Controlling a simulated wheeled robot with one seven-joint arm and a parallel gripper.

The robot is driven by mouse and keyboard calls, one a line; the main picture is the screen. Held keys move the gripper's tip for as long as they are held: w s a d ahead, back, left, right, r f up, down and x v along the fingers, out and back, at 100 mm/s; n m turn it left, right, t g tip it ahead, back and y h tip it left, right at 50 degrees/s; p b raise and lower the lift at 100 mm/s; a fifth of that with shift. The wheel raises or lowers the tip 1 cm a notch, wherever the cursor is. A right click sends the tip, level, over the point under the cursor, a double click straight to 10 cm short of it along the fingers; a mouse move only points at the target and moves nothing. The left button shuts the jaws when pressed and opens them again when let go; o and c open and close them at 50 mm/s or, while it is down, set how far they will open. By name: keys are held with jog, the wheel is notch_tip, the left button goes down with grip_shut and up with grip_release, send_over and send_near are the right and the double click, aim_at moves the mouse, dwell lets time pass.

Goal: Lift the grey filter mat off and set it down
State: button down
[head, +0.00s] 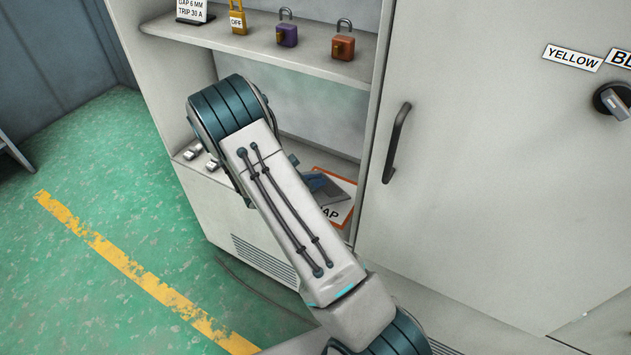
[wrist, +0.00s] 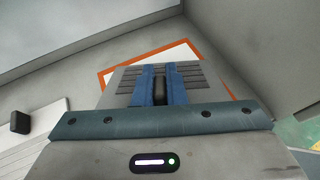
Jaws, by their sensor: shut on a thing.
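The grey filter mat (wrist: 190,76) is a flat slotted piece in the wrist view. It also shows in the head view (head: 338,196), partly hidden by my arm. My gripper (wrist: 158,70) has blue fingers that are close together over the middle of the mat and shut on it. I cannot tell whether the mat touches the sign.
A shelf (head: 290,56) above the bay carries a yellow, a purple and an orange padlock (head: 343,46) and a small sign. A closed door with a dark handle (head: 397,142) is on the right. Small grey items (head: 212,162) lie at the bay's left.

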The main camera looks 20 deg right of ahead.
jog(key=shift+f+b, duration=1.9)
jog(key=shift+f, duration=1.4)
jog(key=c, duration=1.4)
grip_release()
jog(key=v, duration=1.4)
jog(key=shift+s+d, duration=0.1)
jog(key=shift+d, duration=0.05)
